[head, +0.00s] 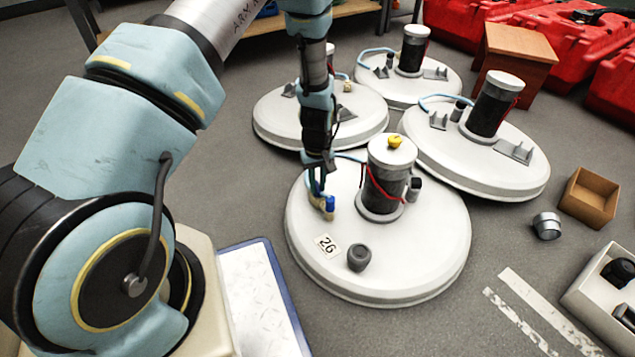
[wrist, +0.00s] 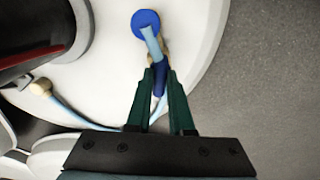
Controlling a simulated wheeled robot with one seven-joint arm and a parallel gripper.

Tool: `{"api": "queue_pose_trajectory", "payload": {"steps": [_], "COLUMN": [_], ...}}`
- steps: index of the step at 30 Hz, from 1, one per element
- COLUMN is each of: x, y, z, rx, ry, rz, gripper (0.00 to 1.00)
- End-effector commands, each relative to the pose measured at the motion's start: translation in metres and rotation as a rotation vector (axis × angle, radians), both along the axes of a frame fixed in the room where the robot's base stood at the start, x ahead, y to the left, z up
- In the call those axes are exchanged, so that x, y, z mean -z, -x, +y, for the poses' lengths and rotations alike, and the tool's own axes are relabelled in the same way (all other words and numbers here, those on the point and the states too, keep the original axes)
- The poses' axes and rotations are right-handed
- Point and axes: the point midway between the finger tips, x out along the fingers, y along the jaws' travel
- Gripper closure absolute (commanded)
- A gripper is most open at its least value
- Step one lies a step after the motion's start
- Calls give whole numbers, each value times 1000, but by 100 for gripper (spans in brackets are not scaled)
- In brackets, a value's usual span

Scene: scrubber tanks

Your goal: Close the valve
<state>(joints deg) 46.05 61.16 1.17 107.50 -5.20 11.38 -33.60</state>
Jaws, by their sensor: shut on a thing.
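The valve (head: 328,206), with a blue part and a tan body, sits on the near white scrubber tank lid (head: 420,260), left of its black and white cylinder. In the wrist view the valve shows a round blue cap (wrist: 146,19) and a dark blue handle (wrist: 160,82) at the end of a light blue piece. My gripper (head: 318,185) reaches down over the valve from above. In the wrist view its dark green fingers (wrist: 160,72) are shut on the dark blue handle, one on each side. The tan body is mostly hidden there.
A yellow knob (head: 395,141) tops the near tank's cylinder, and a grey cap (head: 358,257) lies on its lid. Several more tanks stand close behind. A small metal can (head: 547,225) and a brown open box (head: 589,198) are on the floor at right.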

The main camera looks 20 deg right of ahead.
Motion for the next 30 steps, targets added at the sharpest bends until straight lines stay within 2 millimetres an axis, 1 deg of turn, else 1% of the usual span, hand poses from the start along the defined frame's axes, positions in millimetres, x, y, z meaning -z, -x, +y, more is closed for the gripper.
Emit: {"api": "queue_pose_trajectory", "payload": {"steps": [8, 30], "x": [-4, -3], "y": [1, 1], "z": [0, 0], "rx": [174, 870], "ry": [0, 0], "rz": [1, 2], "gripper": [100, 100]}}
